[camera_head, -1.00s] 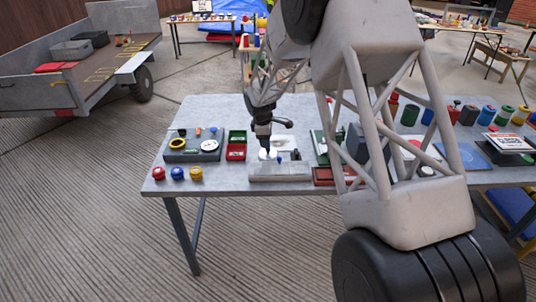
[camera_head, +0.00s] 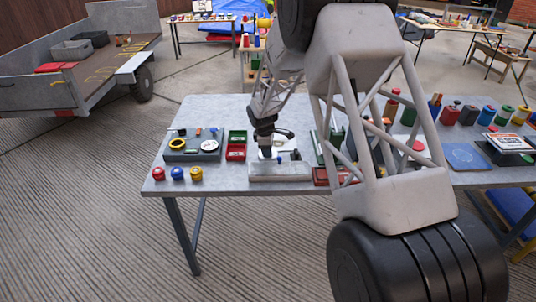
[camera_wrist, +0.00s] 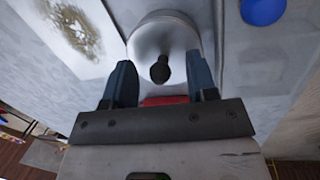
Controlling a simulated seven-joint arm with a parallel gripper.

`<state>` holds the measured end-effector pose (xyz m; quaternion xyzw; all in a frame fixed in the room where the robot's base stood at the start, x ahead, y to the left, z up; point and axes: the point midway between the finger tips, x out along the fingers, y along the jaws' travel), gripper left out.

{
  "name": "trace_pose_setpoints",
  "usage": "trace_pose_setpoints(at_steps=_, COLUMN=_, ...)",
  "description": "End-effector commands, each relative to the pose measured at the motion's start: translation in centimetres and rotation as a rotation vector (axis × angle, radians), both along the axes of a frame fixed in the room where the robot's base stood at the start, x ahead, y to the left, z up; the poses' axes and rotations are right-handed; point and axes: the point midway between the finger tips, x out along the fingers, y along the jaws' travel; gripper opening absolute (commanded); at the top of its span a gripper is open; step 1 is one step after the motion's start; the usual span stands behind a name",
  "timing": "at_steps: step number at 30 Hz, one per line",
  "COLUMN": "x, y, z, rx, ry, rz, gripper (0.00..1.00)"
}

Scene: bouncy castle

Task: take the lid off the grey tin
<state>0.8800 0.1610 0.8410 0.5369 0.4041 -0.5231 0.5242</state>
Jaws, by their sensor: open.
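In the wrist view a round pale grey tin lid (camera_wrist: 176,38) with a small dark knob (camera_wrist: 159,69) shows at upper middle, between my two fingers. My gripper (camera_wrist: 160,62) is open, with one blue-grey finger on each side of the knob. I see no finger clearly touching it. How far the fingers are above the lid is hard to tell. In the head view my gripper (camera_head: 267,153) points down over the table, just behind a grey tray (camera_head: 280,173). The tin is mostly hidden there by the gripper.
A blue round object (camera_wrist: 262,10) and a brown-stained sheet (camera_wrist: 72,32) lie near the tin. On the table (camera_head: 215,190) are a dark tray (camera_head: 180,156), a red-and-green box (camera_head: 236,152) and red, blue and yellow knobbed objects at the front left. The right side is crowded.

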Motion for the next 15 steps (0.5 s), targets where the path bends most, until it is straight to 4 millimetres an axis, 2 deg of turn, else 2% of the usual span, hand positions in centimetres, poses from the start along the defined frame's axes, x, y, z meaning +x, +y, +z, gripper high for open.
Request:
trace_pose_setpoints(at_steps=4, x=0.00, y=0.00, z=0.01, rx=0.000, ry=0.000, rz=0.000, gripper=0.52)
trace_pose_setpoints(at_steps=5, x=0.00, y=0.00, z=0.01, rx=0.000, ry=0.000, rz=0.000, gripper=0.49)
trace_pose_setpoints(at_steps=12, x=0.00, y=0.00, z=0.01, rx=0.000, ry=0.000, rz=0.000, gripper=0.13)
trace_pose_setpoints(at_steps=15, x=0.00, y=0.00, z=0.02, rx=0.000, ry=0.000, rz=0.000, gripper=0.00)
